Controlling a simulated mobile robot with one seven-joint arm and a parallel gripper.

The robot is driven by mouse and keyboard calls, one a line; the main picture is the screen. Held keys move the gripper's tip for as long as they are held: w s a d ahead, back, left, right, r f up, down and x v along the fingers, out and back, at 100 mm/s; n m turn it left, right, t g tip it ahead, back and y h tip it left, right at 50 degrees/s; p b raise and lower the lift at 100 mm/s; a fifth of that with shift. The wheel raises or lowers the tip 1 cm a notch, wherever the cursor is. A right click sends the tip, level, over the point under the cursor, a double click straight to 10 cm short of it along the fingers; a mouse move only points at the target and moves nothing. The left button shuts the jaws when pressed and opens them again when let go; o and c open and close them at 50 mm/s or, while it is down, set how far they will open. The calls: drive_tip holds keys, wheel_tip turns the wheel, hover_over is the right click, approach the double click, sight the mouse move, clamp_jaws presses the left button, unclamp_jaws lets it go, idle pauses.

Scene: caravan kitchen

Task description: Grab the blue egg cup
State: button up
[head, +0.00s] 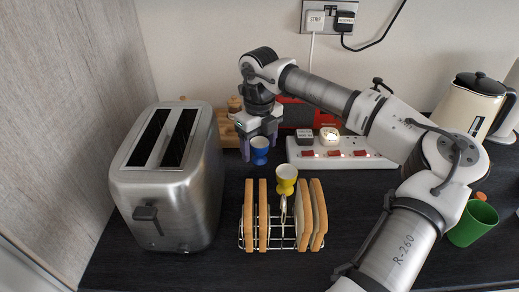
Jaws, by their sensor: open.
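The blue egg cup (260,153) stands upright on the dark worktop, between the toaster and the white power strip, with a white inside showing at its top. My gripper (259,144) points down at it from behind and above. Its fingers are open, with one seen to the left of the cup and one to the right. The cup appears to be between or just in front of the fingers. I cannot tell whether either finger touches it.
A steel toaster (172,185) stands close on the left. A toast rack (282,243) holding bread is in front, with a yellow egg cup (286,181) by it. A power strip (340,154) with plugs lies right. A green cup (473,224) and cream kettle (467,107) are far right.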

drive_tip(key=shift+f, duration=0.1)
drive_tip(key=shift+c, duration=0.4)
drive_tip(key=c, duration=1)
